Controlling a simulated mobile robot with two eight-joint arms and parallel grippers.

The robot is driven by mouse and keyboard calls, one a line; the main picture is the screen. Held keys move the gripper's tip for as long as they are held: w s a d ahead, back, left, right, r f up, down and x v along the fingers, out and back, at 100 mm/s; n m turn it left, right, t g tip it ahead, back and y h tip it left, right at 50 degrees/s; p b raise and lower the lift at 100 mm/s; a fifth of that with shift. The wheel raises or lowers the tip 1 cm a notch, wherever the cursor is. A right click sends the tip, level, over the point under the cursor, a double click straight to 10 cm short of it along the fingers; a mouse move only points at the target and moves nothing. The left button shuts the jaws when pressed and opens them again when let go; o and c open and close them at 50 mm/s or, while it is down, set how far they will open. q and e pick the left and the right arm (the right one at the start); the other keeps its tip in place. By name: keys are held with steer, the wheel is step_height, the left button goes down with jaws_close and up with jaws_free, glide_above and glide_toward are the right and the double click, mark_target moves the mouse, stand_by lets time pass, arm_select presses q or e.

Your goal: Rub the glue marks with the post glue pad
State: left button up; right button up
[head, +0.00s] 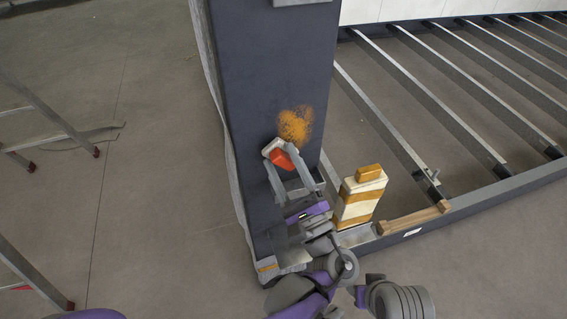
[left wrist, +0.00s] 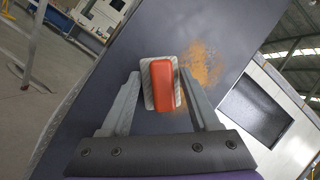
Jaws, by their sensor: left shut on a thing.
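My left gripper (head: 292,168) is shut on the glue pad (head: 279,153), a small block with an orange-red back and a whitish face. The pad also shows between the fingers in the left wrist view (left wrist: 163,88). It is at the dark post (head: 272,60), just below and left of an orange-brown glue mark (head: 295,125). In the left wrist view the glue mark (left wrist: 203,65) lies right of the pad, close to its edge. Whether the pad touches the post I cannot tell. My right gripper is not in view.
A cream and amber bottle (head: 360,197) stands on the frame's lower beam, right of the post. A wooden block (head: 413,217) lies beside it. Metal crossbars (head: 440,85) run at the right. A ladder (head: 45,125) stands at the left. Floor between ladder and post is clear.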

arm_select(q)
steer(key=shift+w+a, duration=0.25)
steer(key=shift+w, duration=0.4)
steer(key=shift+d, duration=0.1)
steer(key=shift+w+d, duration=0.3)
steer(key=shift+d, duration=0.65)
steer(key=shift+w+d, duration=0.25)
steer(key=shift+d, duration=0.7)
steer(key=shift+w+d, duration=0.25)
steer(key=shift+d, duration=0.35)
steer(key=shift+w+d, duration=0.2)
steer(key=shift+d, duration=0.45)
steer(key=shift+w+d, duration=0.25)
steer(key=shift+d, duration=0.35)
steer(key=shift+r+p, duration=0.85)
steer(key=shift+r, duration=0.05)
steer(key=shift+s+a+f, duration=0.1)
steer(key=shift+s+a, duration=0.1)
steer(key=shift+a, duration=0.5)
steer(key=shift+s+a+r, duration=0.1)
steer(key=shift+s+a, duration=0.15)
steer(key=shift+a, duration=0.45)
steer(key=shift+s+a+f, duration=0.1)
steer(key=shift+s+a, duration=0.1)
steer(key=shift+a, duration=0.5)
